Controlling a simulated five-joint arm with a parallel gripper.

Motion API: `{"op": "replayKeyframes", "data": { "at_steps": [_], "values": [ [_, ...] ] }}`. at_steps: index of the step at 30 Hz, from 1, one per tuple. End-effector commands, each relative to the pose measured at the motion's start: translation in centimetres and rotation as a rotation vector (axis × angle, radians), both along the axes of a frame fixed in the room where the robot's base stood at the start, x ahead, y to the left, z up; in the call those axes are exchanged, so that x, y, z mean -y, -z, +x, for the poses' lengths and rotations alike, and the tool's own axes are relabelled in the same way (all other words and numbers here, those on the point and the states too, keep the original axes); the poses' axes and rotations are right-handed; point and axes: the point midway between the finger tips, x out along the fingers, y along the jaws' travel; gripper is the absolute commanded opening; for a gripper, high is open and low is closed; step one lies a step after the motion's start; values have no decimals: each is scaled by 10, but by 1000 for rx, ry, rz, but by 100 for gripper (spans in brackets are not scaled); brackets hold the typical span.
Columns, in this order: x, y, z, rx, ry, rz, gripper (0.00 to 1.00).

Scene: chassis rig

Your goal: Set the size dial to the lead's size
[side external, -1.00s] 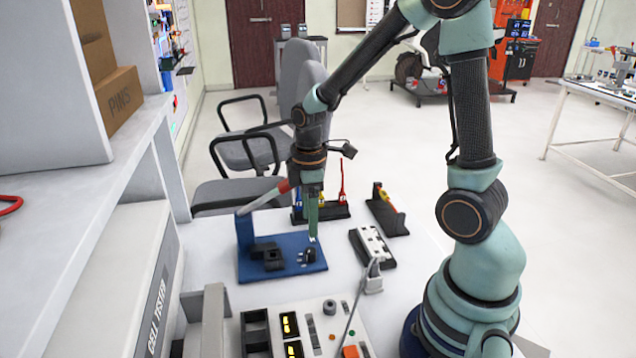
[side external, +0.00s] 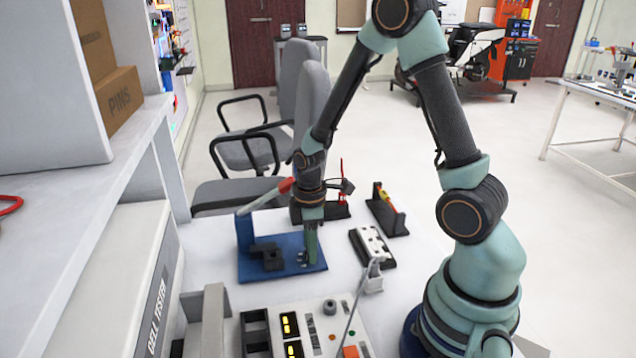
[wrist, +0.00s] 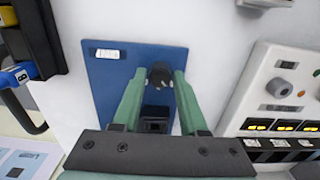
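The size dial (wrist: 160,76) is a small black knob on the blue base plate (wrist: 108,80), near its edge. My gripper (wrist: 160,72) points down at the dial, with one green finger on each side. A narrow gap seems to show between fingers and knob; contact cannot be told. In the side view my gripper (side external: 309,262) is at the dial and mostly hides it. A black block (side external: 266,253) and a lever with a red grip (side external: 286,186) belong to the same blue fixture.
A black holder with a yellow-and-red item (side external: 386,200) and a black-and-white block (side external: 372,246) stand to the right. A control panel (side external: 325,325) with lit displays is in front. A white label (wrist: 108,54) lies on the blue plate; its text is unreadable.

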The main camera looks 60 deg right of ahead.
Motion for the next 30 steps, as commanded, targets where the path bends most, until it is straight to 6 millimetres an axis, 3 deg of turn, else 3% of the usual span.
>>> {"op": "replayKeyframes", "data": {
  "at_steps": [1,3,17,30],
  "values": [
    [0,0,0,0,0,0,18],
    [0,0,0,0,0,0,0],
    [0,-1,0,0,89,0,0],
    [0,-1,0,0,460,0,0]
  ]
}}
